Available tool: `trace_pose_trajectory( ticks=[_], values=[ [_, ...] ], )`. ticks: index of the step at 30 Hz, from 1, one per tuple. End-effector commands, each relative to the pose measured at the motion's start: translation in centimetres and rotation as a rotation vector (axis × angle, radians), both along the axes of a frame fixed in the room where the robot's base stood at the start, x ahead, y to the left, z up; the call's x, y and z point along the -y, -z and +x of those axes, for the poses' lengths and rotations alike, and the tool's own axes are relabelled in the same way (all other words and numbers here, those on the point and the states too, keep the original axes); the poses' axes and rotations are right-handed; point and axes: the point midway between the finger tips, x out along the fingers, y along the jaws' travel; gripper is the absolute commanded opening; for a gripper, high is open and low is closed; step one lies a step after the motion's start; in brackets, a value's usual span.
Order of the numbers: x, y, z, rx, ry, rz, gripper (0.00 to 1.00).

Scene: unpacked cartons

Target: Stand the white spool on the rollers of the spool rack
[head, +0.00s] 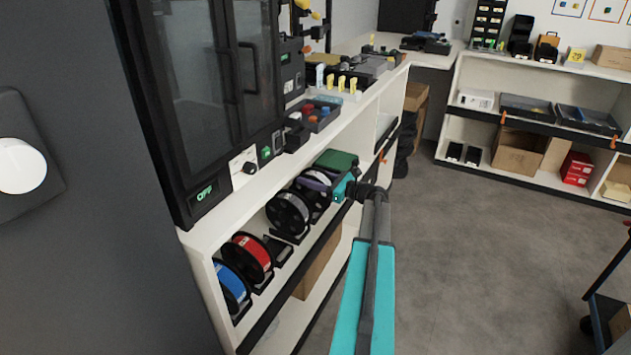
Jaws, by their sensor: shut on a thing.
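The white spool (287,213), pale grey in the shade with a black rim, is upright in the lower shelf bay, beyond the red spool. My gripper (338,191) is at its right, by the shelf's front edge, and appears shut on the spool's far side; the fingertips and contact are hard to make out. The spool rack (282,249) shows as black frames on the shelf, with a part free of spools just below the white spool. Whether the white spool touches the rollers cannot be told.
A red spool (251,258) and a blue spool (230,288) stand nearer on the left. The shelf board (242,166) is above the spools.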

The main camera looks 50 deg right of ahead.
Motion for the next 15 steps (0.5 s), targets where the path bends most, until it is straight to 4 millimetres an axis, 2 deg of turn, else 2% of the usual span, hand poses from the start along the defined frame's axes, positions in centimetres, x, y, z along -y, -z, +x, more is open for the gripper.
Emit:
trace_pose_trajectory(
  ticks=[15],
  values=[
    [-0.9,0.0,3.5,0.003,-0.001,0.0,0.0]
  ],
)
